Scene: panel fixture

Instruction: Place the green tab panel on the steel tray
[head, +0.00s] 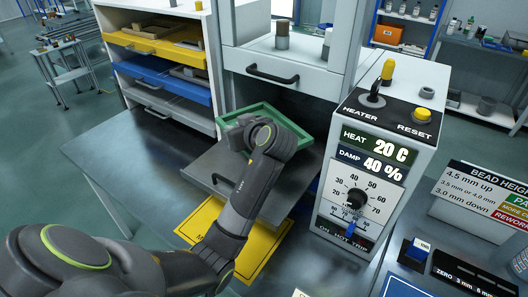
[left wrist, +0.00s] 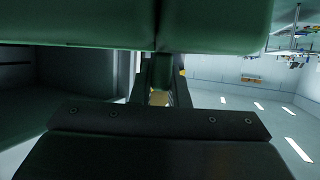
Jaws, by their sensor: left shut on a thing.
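The green tab panel (head: 262,108) shows in the head view at the mouth of the cabinet opening, partly hidden behind my left wrist. In the left wrist view the green panel (left wrist: 90,28) fills the top, with its tab hanging down between the fingers. My left gripper (left wrist: 161,75) is shut on that tab. In the head view my left gripper (head: 243,130) is mostly hidden by its own wrist. The grey steel tray (head: 205,165) with a dark front handle sticks out below the panel. I cannot tell whether panel and tray touch. My right gripper is out of view.
A heater control box (head: 370,165) stands close on the right of the tray. A raised door (head: 285,68) with a black handle is above. A yellow mat (head: 262,246) lies on the bench in front. Drawers (head: 165,85) stand on the left; the bench's left part is clear.

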